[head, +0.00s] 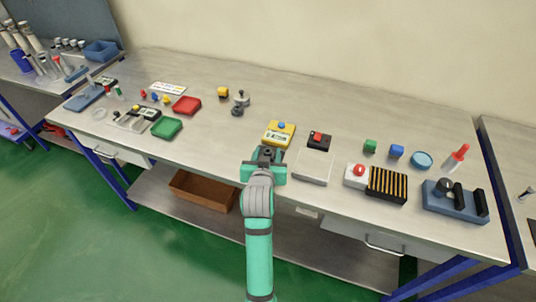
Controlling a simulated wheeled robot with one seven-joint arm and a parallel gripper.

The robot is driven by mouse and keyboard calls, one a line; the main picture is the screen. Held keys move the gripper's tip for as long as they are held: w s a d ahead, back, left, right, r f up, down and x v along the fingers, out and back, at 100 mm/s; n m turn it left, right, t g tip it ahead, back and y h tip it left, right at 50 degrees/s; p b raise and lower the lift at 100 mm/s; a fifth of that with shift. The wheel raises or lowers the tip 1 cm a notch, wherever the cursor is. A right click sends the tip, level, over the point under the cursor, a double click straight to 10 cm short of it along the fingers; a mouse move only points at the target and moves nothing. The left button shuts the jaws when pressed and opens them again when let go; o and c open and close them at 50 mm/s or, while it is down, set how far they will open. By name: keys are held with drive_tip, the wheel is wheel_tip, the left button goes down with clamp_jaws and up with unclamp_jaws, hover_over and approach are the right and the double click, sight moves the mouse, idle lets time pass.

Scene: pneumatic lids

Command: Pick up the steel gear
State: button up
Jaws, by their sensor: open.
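Two small grey metal pieces stand close together left of centre on the long workbench in the head view. The lower, darker round piece (237,111) looks like the steel gear, but it is too small to tell for sure. The taller grey piece with a knob (241,98) is just behind it. My gripper (266,152) is open at the bench's front edge, to the right of and nearer than both pieces. It is apart from them, and nothing shows between its jaws.
A yellow box with a blue button (279,133) is just beyond my gripper. A pale plate (313,167) and black box with a red button (319,141) are to the right. Red (187,105) and green (167,128) trays lie left. The back middle of the bench is clear.

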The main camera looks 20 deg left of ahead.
drive_tip(key=c, duration=0.9)
drive_tip(key=shift+c, duration=0.4)
drive_tip(key=shift+r, duration=0.2)
